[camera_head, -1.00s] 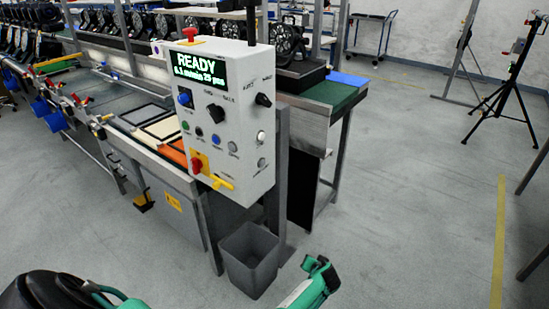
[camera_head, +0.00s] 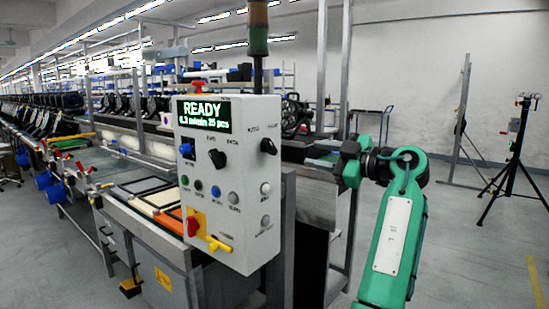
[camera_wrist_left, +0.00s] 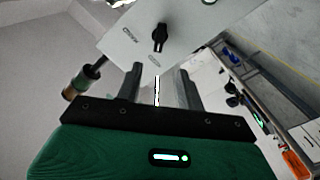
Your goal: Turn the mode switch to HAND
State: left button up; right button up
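The mode switch (camera_head: 267,146) is a black rotary knob at the upper right of the grey control box (camera_head: 250,110). It has small blurred labels, and I cannot read its position for sure. In the left wrist view the knob (camera_wrist_left: 159,38) shows beyond the fingers, on the pale panel face. My left gripper (camera_wrist_left: 160,85) is open and empty, its two dark fingers apart and pointing toward the knob without touching it. In the head view my green left gripper (camera_head: 342,165) is to the right of the box. My right gripper is not in view.
A second black knob (camera_head: 217,158), several buttons, a red-and-yellow switch (camera_head: 194,224) and the READY display (camera_head: 204,114) share the panel. A stack light (camera_head: 258,30) rises above the box. A conveyor line (camera_head: 150,215) runs left; a tripod (camera_head: 512,160) stands far right.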

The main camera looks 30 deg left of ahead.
aim_at(273, 146)
pick_arm(q)
jog(key=a, duration=0.9)
jog(key=w+a, duration=0.1)
jog(key=a, duration=0.3)
jog(key=shift+w+a, duration=0.1)
jog(key=shift+a, duration=0.15)
jog(key=shift+c, duration=0.2)
grip_shut()
